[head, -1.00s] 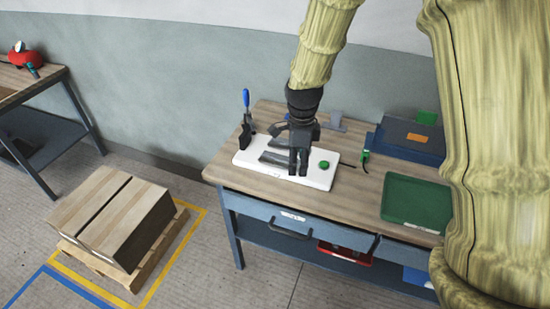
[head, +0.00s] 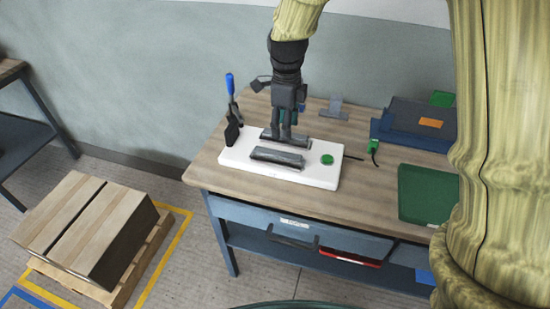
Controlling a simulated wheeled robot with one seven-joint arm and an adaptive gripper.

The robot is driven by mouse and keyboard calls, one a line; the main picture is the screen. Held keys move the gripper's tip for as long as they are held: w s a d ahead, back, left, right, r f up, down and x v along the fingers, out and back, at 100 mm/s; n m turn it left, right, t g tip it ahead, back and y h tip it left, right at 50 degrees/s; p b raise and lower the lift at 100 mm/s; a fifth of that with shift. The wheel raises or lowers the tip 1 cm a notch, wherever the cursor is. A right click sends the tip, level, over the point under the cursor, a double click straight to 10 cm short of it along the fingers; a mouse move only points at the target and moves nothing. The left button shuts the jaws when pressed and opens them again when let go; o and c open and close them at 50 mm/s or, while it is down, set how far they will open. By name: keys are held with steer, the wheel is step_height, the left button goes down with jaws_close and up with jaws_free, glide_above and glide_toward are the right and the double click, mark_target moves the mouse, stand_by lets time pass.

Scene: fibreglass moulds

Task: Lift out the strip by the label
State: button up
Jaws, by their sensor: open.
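A white board (head: 225,155) lies on the workbench and carries two dark grey, long pieces. The front piece (head: 277,156) lies clear in view. The back piece (head: 301,140) is partly hidden by my gripper (head: 286,136). My gripper points down with its fingertips at the back piece; whether they touch it I cannot tell. It is open, and I see nothing held in it. A strip cannot be told apart from these grey pieces, and no label on them can be made out. A round green button (head: 327,160) sits at the board's right end.
A blue-handled tool (head: 231,95) stands upright left of the board. A green tray (head: 424,194) lies to the right, with a dark blue case (head: 414,127) behind it. A small grey bracket (head: 334,108) stands at the back. Bare wooden bench top (head: 350,205) lies in front.

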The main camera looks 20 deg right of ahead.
mark_target(279, 153)
steer(key=f, duration=0.2)
steer(key=a+f+p, duration=0.1)
steer(key=shift+w+f, duration=0.1)
steer(key=shift+f, duration=1.1)
steer(key=shift+w+a+f+p, duration=0.1)
steer(key=shift+f+p, duration=0.45)
steer(key=shift+f, duration=0.75)
steer(key=shift+a+f+p, duration=0.1)
steer(key=shift+f+p, duration=0.4)
steer(key=shift+f, duration=0.75)
steer(key=c, duration=1.1)
